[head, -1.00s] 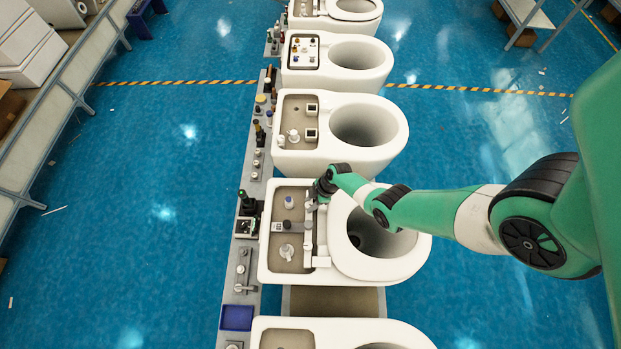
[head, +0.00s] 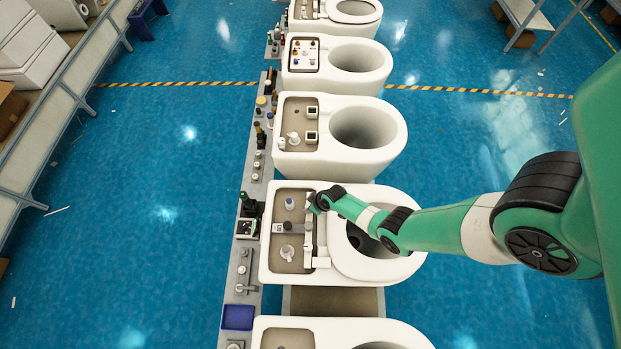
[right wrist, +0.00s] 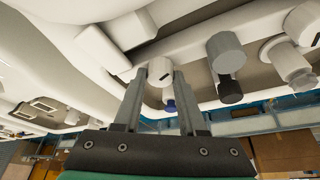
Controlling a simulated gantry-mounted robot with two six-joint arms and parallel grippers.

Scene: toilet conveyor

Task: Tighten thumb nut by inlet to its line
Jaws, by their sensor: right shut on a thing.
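My right gripper (right wrist: 160,76) is shut on a pale round thumb nut (right wrist: 161,69) with a short dark line on its face, one finger on each side. In the head view the right gripper (head: 311,208) is at the upper right of the open tank tray (head: 282,262) of the nearest whole toilet (head: 408,262); the nut is too small to make out there. A grey cylinder with a dark lower part (right wrist: 226,58) stands beside the gripper in the wrist view. My left gripper is out of view.
In the tray are a blue-capped fitting (head: 290,204), a grey bar with a dark end (head: 289,227) and a pale round fitting (head: 287,252). A parts rail (head: 242,282) with a blue bin (head: 237,317) runs along the left. Other toilets stand ahead and behind.

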